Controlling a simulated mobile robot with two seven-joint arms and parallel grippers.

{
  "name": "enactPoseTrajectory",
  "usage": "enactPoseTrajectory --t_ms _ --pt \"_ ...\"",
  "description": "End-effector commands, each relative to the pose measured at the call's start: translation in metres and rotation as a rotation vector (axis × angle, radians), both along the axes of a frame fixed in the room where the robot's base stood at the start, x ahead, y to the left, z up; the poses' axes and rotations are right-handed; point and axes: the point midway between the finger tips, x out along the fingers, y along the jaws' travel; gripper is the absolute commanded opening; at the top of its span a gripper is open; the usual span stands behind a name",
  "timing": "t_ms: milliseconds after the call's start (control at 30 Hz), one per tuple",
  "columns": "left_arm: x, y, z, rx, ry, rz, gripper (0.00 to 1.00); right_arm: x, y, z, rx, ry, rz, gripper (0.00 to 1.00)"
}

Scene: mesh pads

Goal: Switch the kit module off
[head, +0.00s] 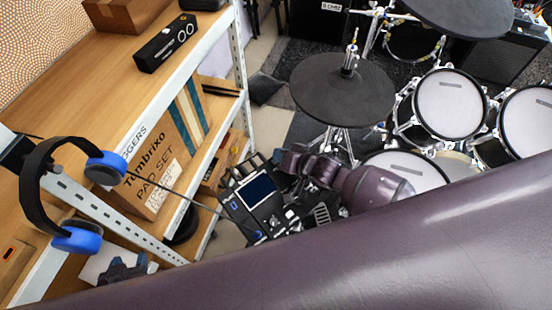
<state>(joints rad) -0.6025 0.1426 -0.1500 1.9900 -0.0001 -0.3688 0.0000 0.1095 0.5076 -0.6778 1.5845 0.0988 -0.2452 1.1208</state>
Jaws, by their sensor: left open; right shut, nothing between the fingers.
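The kit module (236,207) is a dark box with a blue screen (255,190), tilted on the drum rack beside the shelf. Its off switch is too small to make out. My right gripper (281,162) is shut and empty close to the module's upper right edge; I cannot tell whether it touches. My purple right wrist covers part of the area right of the module. My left gripper (126,268) is open and empty low at the left, by the lower shelf and apart from the module.
Blue and black headphones (75,195) hang on the shelf's front post, with a cable running towards the module. A pad set box (165,150) stands on the shelf. Drum pads (450,105) and a cymbal pad (342,88) stand right of the module. My purple arm link crosses the foreground.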

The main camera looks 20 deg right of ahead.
Motion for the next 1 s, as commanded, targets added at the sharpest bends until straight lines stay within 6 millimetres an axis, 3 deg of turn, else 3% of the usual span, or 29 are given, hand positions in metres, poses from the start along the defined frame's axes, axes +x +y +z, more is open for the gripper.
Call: enactPoseTrajectory --t_ms 367,1000 --pt "0.004 -0.001 0.006 0.000 -0.009 -0.002 0.51 -0.001 0.000 0.003 0.000 0.000 0.000 0.00" --pt "0.004 0.000 0.056 0.000 -0.022 0.001 0.51 -0.013 -0.006 0.049 0.000 -0.001 -0.001 0.00"
